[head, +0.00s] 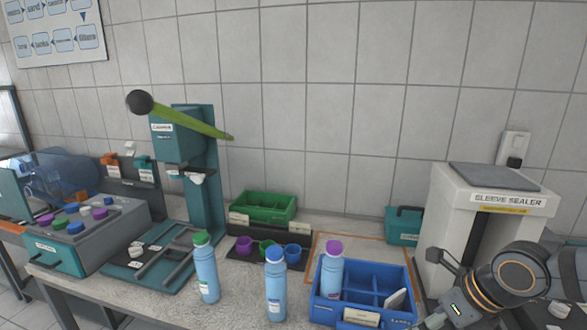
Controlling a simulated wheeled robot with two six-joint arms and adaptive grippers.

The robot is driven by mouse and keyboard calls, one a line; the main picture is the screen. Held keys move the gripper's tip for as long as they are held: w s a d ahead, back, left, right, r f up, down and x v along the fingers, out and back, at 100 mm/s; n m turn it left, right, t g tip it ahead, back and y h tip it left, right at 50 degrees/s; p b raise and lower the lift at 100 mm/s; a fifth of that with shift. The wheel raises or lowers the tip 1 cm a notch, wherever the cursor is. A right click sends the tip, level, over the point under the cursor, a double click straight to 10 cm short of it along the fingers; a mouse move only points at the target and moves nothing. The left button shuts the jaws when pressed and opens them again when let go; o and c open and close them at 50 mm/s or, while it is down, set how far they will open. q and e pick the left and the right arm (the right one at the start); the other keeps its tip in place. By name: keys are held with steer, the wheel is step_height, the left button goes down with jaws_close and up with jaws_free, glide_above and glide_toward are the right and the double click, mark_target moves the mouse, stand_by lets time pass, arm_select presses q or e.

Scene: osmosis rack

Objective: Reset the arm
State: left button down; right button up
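My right gripper (433,288) is at the lower right, in front of the sleeve sealer and beside the blue crate. Its two fingers are spread apart, with nothing seen between them. My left gripper is not in view. The capping press (180,143) stands left of centre, with a long green lever (190,118) that ends in a black ball. The lever slopes down to the right from the ball. No gripper is near it.
A blue divided crate (365,280) holds a purple-capped bottle (331,268). A green-capped bottle (206,270) and a blue-capped bottle (275,283) stand beside it. The sleeve sealer (495,205) is right, a green bin (262,206) behind, and a cap-covered machine (85,235) left.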

steer(key=w+a+r+m+t+y, duration=0.4)
steer(key=w+a+m+t+y, duration=0.15)
steer(key=a+m+y, duration=0.2)
steer(key=w+d+r+m+t+h, duration=0.1)
steer(key=w+d+m+t+h, duration=0.25)
steer(key=m+t, duration=0.45)
steer(key=s+d+f+m+g+h, duration=0.35)
steer(key=d+f+m+h, duration=0.7)
steer(key=m, duration=0.65)
steer(key=s+a+f+m+g+y, duration=0.1)
steer(key=s+a+f+m+g, duration=0.35)
steer(key=s+f, duration=0.4)
steer(key=s+a+f+m+g+y, duration=0.1)
steer(key=s+a+f+m+g, duration=0.4)
steer(key=s+f, duration=0.4)
steer(key=s+d+f+n+g, duration=0.1)
steer(key=d+f, duration=0.1)
steer(key=f, duration=1.1)
steer(key=s+d+f+g, duration=0.1)
steer(key=s+d+f, duration=0.1)
steer(key=f, duration=1)
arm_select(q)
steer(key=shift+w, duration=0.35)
arm_select(e)
steer(key=s+d+f, duration=0.1)
steer(key=s+f, duration=1.5)
steer(key=s, duration=0.2)
steer(key=shift+d+g, duration=0.25)
steer(key=shift+g, duration=0.2)
